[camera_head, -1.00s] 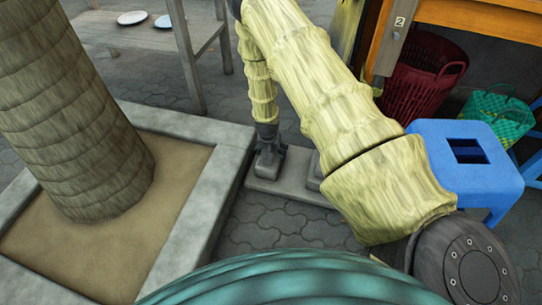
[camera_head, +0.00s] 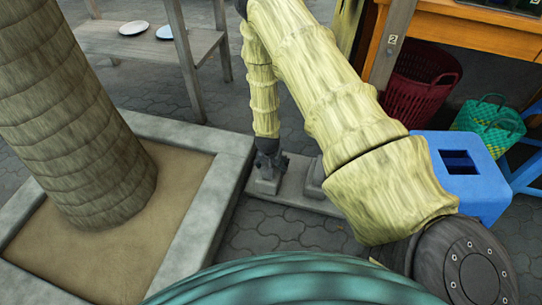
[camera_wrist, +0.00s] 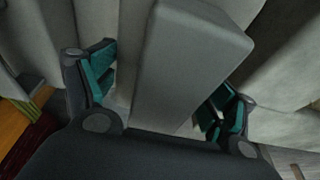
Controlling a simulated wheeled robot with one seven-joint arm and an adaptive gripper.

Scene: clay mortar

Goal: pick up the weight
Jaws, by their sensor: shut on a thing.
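The weight, a smooth grey block with a flat, tapering face, fills the middle of the wrist view (camera_wrist: 190,55). My gripper (camera_wrist: 163,95) has its teal-padded fingers on either side of it and is shut on it. In the head view my gripper (camera_head: 269,164) points down at the grey slab, with the weight (camera_head: 267,186) just under it. Whether the weight touches the slab is hard to tell at this size. My arm hides part of the slab's right side.
A second grey block (camera_head: 315,176) stands on the slab (camera_head: 292,198) to the right. A stone-edged planter (camera_head: 222,190) with a thick trunk (camera_head: 75,130) is left. A blue stool (camera_head: 478,190), red basket (camera_head: 420,82) and green basket (camera_head: 488,122) are right. A bench (camera_head: 90,35) holds plates behind.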

